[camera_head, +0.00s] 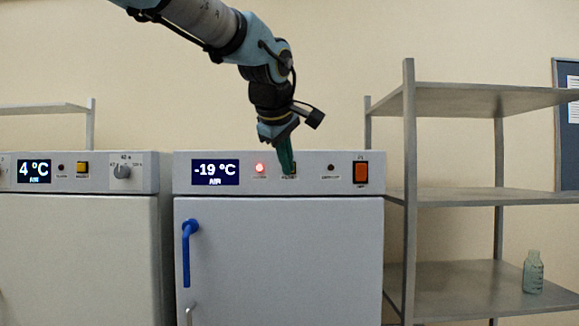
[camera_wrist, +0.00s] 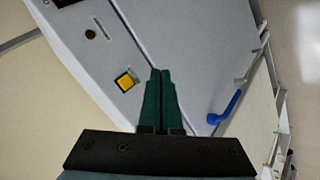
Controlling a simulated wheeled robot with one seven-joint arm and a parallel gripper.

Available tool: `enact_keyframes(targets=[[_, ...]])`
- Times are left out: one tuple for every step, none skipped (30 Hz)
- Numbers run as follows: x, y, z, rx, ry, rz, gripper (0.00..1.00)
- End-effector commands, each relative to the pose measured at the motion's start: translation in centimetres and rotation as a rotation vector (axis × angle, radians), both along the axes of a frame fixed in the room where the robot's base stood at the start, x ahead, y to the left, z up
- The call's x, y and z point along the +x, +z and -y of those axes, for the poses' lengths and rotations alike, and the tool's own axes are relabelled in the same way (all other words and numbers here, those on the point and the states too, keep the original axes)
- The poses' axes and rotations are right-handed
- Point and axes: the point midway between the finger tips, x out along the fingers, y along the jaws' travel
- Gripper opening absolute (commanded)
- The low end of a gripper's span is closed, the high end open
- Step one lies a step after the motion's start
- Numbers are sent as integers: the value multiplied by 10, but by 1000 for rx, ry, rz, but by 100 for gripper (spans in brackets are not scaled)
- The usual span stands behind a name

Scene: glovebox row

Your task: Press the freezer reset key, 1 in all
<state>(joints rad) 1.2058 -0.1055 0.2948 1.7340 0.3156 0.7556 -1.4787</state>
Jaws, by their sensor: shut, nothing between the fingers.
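The freezer (camera_head: 280,260) is a light grey cabinet whose display (camera_head: 214,172) reads -19 °C. A red lamp (camera_head: 260,168) is lit beside the display. The reset key is a square yellow button (camera_wrist: 126,80) on the freezer's panel, clear in the wrist view; in the head view my gripper covers most of it. My gripper (camera_head: 289,171) has green fingers, shut and empty, pointing down at the panel. In the wrist view the fingertips (camera_wrist: 160,72) appear to the right of the key; I cannot tell whether they touch the panel.
An orange switch (camera_head: 361,172) and a dark lamp (camera_head: 331,167) are on the same panel. A blue door handle (camera_head: 187,250) juts out below. A 4 °C cabinet (camera_head: 80,260) stands left, with its own yellow button (camera_head: 82,168). A shelf rack (camera_head: 409,200) with a bottle (camera_head: 533,272) stands right.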

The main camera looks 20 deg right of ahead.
Motion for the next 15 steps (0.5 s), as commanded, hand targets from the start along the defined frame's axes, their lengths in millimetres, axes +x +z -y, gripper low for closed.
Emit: enact_keyframes(targets=[[0,0,0,0,0,0,0],[0,0,0,0,0,0,0],[0,0,0,1,0,0,0],[1,0,0,1,0,0,0],[2,0,1,1,0,0,0],[3,0,2,2,0,-1,0],[5,1,2,3,0,-1,0],[7,1,3,3,0,-1,0],[11,2,5,4,1,-2,0],[13,2,6,4,1,-2,0],[17,3,8,4,1,-2,0],[21,3,10,5,0,-2,0],[25,4,12,5,0,-2,0],[29,4,14,5,1,-2,0],[34,4,16,5,0,-2,0]])
